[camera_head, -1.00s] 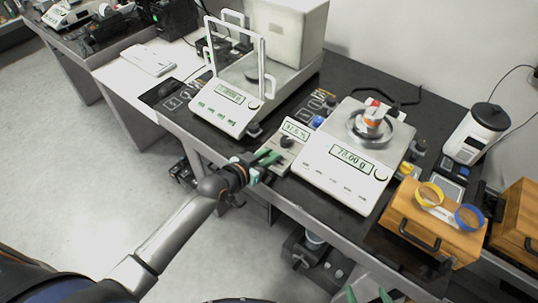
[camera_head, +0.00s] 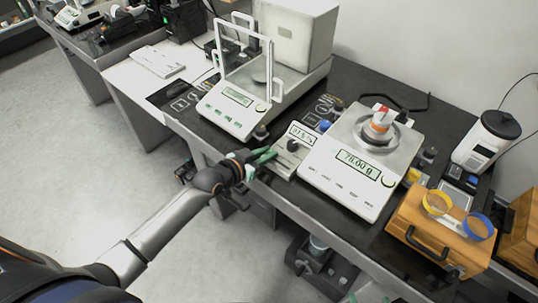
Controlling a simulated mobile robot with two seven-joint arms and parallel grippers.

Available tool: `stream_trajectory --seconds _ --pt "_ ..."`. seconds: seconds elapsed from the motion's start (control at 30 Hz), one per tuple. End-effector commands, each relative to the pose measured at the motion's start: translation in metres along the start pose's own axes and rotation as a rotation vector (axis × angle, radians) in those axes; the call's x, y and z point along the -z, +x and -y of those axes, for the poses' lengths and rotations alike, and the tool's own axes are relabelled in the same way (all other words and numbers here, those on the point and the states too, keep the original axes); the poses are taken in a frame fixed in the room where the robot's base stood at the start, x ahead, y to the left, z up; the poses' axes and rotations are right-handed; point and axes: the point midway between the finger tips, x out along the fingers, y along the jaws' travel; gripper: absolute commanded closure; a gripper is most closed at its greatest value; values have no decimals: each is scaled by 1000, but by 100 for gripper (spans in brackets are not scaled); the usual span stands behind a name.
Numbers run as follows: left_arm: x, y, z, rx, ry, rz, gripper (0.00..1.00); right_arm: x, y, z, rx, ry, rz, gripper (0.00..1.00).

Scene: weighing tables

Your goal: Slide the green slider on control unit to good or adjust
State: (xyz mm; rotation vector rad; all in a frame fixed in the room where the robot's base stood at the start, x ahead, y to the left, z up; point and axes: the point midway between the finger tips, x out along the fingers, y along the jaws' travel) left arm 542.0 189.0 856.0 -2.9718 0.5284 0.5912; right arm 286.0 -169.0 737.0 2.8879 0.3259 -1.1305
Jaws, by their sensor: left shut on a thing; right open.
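The control unit (camera_head: 296,138) is a small pale box with a display, a dark knob and a slider area at its front. It stands between two scales. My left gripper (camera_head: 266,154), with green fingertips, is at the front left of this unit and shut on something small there. The green slider cannot be told apart from the green fingertips, which cover that part of the unit. My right gripper (camera_head: 364,299) shows only as green fingertips at the bottom edge, apart from everything on the table.
The left scale (camera_head: 228,112) has a white frame. A wooden box (camera_head: 425,225) with yellow and blue rings stands at right.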

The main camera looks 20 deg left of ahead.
Motion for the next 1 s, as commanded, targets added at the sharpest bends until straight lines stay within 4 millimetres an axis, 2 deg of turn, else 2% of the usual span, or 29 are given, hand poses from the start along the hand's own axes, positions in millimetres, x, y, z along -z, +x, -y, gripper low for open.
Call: stream_trajectory --seconds 0.1,0.13,0.4,0.63,0.77,0.87,1.0 --pt "0 0 4 8 3 3 100 0 0 0 0 0 0 7" --pt "0 0 5 8 3 3 75 0 0 0 0 0 0 7" --pt "0 0 4 7 3 1 48 0 0 0 0 0 0 7" --pt "0 -1 2 5 2 1 48 0 0 0 0 0 -1 7" --pt "0 -8 3 5 3 0 48 1 -1 0 0 0 -1 7" --pt "0 -21 3 5 4 1 48 3 -2 0 0 0 -1 7" --pt "-1 -48 2 5 4 4 48 4 -4 0 0 0 -1 7"
